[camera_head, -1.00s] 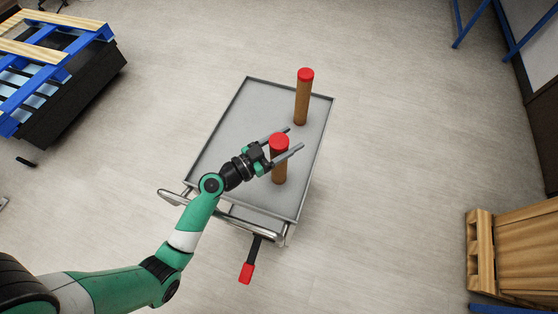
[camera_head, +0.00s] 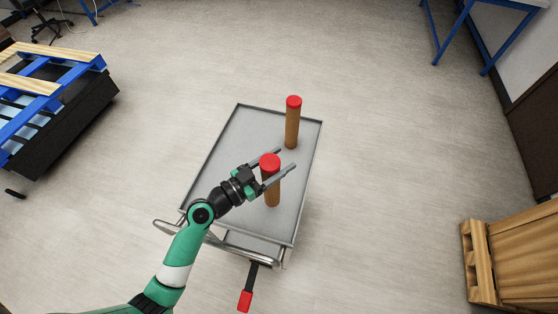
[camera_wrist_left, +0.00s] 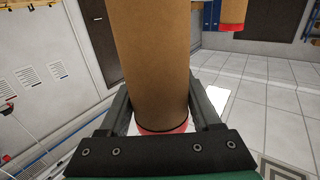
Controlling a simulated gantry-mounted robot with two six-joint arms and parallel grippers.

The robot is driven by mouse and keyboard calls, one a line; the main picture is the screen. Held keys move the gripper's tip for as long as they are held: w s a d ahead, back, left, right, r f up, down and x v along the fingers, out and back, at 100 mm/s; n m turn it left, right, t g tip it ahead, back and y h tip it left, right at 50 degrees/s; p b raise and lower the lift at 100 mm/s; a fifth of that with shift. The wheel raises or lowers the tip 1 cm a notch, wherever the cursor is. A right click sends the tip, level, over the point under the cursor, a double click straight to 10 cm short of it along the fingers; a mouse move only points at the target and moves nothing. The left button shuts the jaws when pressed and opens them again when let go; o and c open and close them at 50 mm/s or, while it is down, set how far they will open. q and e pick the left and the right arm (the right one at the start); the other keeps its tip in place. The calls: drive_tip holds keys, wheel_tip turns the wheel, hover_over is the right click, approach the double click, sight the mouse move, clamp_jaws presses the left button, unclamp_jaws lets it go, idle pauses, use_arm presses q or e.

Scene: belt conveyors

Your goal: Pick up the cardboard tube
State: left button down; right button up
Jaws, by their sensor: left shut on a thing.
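Two brown cardboard tubes with red end caps stand upright on a grey cart. The nearer tube (camera_head: 272,189) is between the fingers of my left gripper (camera_head: 277,169), which is shut on it. In the left wrist view this tube (camera_wrist_left: 152,60) fills the middle between the two fingers (camera_wrist_left: 160,108), with its red cap at the bottom of the picture. The farther tube (camera_head: 292,127) stands near the cart's back right; a tube end with a red cap also shows at the top of the wrist view (camera_wrist_left: 232,14). My right gripper is not in view.
The grey cart (camera_head: 225,160) has a raised rim and a handle at its front left. A wooden pallet stack (camera_head: 510,255) is at the right. Blue pallets on a black base (camera_head: 60,125) stand at the left. The floor around the cart is clear.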

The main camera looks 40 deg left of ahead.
use_arm(q)
drive_tip(key=s+d+r+p, duration=0.4)
drive_tip(key=s+d+r, duration=0.3)
drive_tip(key=s, duration=0.3)
drive_tip(key=shift+s+d+r, duration=0.15)
drive_tip(key=shift+d+r, duration=0.15)
drive_tip(key=shift+r, duration=0.3)
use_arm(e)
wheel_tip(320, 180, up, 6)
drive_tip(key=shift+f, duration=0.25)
